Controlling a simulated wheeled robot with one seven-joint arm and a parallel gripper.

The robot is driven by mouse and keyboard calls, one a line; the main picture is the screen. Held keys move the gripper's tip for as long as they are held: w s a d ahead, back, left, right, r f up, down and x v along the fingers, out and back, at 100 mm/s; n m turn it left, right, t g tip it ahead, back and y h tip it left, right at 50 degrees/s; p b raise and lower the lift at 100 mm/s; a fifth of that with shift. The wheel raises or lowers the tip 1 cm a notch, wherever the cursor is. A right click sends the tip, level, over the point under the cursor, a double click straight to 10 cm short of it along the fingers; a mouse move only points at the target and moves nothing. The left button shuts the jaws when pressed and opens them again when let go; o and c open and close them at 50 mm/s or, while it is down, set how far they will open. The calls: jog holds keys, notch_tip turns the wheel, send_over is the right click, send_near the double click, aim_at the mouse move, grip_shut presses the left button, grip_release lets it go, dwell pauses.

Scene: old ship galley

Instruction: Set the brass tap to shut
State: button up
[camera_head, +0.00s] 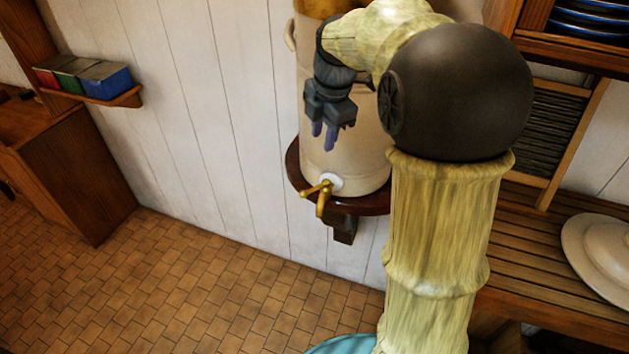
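The brass tap (322,196) sits low on the front of a cream, barrel-shaped container (345,165). Its spout points down and a lever sticks out to the left, roughly level. My gripper (324,136) hangs above the tap, in front of the container, with its fingers pointing down. Its two purple fingertips are a small gap apart, with nothing seen between them. The gripper does not touch the tap. My arm hides the container's upper right part.
The container stands on a round dark wooden wall shelf (372,204). A small shelf (118,99) with coloured boxes is at left. A slatted wooden counter (530,225) with a pale lidded dish (603,250) is at right. The space left of the tap is clear.

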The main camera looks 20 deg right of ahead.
aim_at(314, 188)
jog(key=shift+f, duration=0.15)
jog(key=w+f+p, duration=0.1)
jog(key=f, duration=0.4)
jog(key=w+f+p, duration=0.1)
jog(key=f, duration=0.5)
jog(key=w+a+f+p, duration=0.1)
jog(key=f+p, duration=0.1)
jog(key=f, duration=0.4)
jog(key=shift+w, duration=0.1)
jog(key=shift+r, duration=0.1)
grip_shut()
